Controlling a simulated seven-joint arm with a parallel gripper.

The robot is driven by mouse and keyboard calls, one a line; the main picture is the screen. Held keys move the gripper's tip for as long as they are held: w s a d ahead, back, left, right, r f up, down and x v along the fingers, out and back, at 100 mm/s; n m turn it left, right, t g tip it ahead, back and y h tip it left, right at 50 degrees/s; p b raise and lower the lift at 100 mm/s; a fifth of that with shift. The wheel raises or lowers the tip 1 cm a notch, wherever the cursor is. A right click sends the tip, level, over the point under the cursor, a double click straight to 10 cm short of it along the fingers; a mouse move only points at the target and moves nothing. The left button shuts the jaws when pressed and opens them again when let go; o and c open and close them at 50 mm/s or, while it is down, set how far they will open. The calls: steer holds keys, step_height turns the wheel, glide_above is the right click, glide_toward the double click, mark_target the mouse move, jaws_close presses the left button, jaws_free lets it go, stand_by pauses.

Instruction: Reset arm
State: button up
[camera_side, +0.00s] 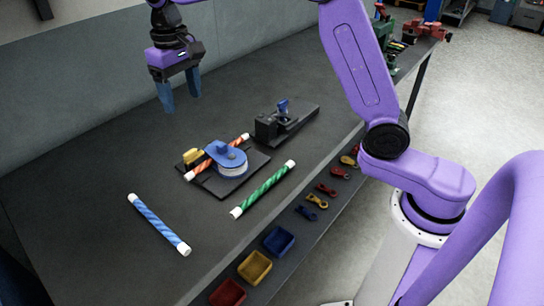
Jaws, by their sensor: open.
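My gripper (180,94) is open and empty. It hangs above the far part of the dark table (90,160), with its two blue fingers apart and pointing down. It is clear of all the objects, up and to the left of the fixture. No part of the gripper touches the table as far as I can see.
A black fixture (258,163) with a blue round part (229,156) holds an orange-striped rope (205,165). A green rope (264,190) and a blue rope (158,224) lie nearby. A black clamp (285,122) stands behind. Small bins (254,267) and shackles (317,201) line the front edge.

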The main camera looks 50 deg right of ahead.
steer(key=s+d+f+n, duration=0.2)
steer(key=s+d+n, duration=0.1)
steer(key=s, duration=0.8)
steer(key=s+d+f+n, duration=0.2)
steer(key=s+d+n, duration=0.2)
steer(key=s, duration=0.8)
steer(key=s+d+f+n, duration=0.2)
steer(key=s+d+n, duration=0.2)
steer(key=s, duration=0.8)
steer(key=shift+d+f, duration=0.4)
steer(key=shift+d, duration=0.4)
steer(key=shift+s, duration=0.1)
